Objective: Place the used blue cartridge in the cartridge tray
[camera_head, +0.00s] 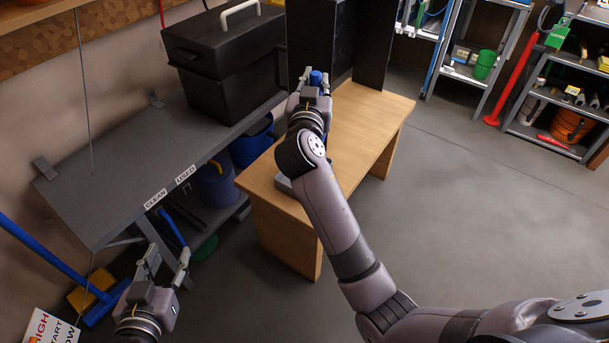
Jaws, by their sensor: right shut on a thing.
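My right gripper (316,80) is shut on a blue cartridge (316,77), whose top shows between the fingers. It is over the far part of the wooden table (368,115), in front of a dark upright cabinet. My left gripper (167,262) is open and empty at the lower left, below the grey bench (105,185). The bench's front edge bears a CLEAN label (156,199) and a USED label (186,174). A small grey thing (283,185) on the wooden table is mostly hidden by my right arm; I cannot tell whether it is the tray.
A black toolbox (225,60) stands at the back of the bench. Blue buckets (216,185) stand under it. A blue broom (50,250) leans at the left. Metal shelves (560,110) stand at the upper right. The bench's near part and the floor at right are clear.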

